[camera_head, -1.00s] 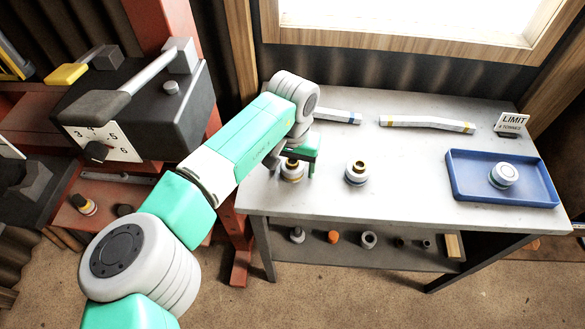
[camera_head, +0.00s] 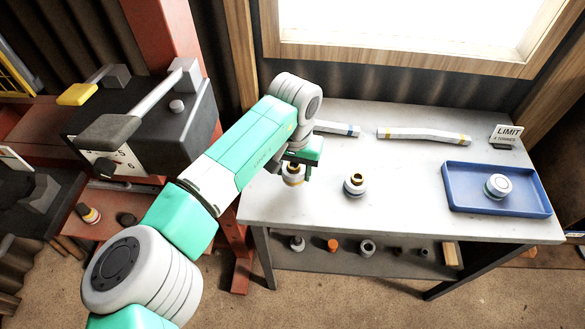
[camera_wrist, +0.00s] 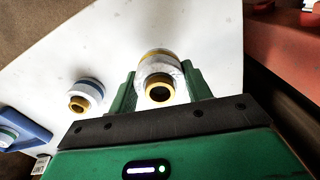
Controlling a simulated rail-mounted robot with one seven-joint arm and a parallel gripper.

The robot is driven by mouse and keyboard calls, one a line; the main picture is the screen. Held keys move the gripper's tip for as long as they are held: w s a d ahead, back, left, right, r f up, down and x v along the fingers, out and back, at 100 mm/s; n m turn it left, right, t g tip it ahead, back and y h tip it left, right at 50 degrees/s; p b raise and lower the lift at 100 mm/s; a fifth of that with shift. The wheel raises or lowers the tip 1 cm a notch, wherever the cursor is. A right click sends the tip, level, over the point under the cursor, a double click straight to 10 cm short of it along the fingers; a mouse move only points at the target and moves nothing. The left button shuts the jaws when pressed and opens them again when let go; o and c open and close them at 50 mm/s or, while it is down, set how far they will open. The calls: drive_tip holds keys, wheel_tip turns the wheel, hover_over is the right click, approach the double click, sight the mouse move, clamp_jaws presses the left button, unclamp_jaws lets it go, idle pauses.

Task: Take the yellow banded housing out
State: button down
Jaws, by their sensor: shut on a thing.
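The yellow banded housing (camera_wrist: 158,72) is a pale cylinder with a yellow band at its far end and a brass-coloured bush facing the wrist camera. My gripper (camera_wrist: 159,88) is shut on it, one green finger on each side. In the head view the housing (camera_head: 292,176) hangs under my gripper (camera_head: 300,166) over the left end of the table, upright or nearly so. It seems slightly above the top, but the gap is hard to judge. My arm and fingers hide part of it.
A blue banded housing (camera_head: 355,185) stands on the grey table (camera_head: 400,210) to the right. A blue tray (camera_head: 461,207) holds another pale cylinder (camera_head: 498,186). Two bars lie at the back, near a LIMIT sign (camera_head: 507,134). A red-framed machine (camera_head: 165,125) stands left.

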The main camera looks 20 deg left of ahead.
drive_tip(key=s+d+p, duration=0.2)
drive_tip(key=s+d, duration=0.2)
drive_tip(key=d, duration=0.2)
drive_tip(key=s+d+r+p, duration=0.1)
drive_tip(key=s+d+p, duration=0.2)
drive_tip(key=d, duration=0.4)
drive_tip(key=shift+s, duration=0.8)
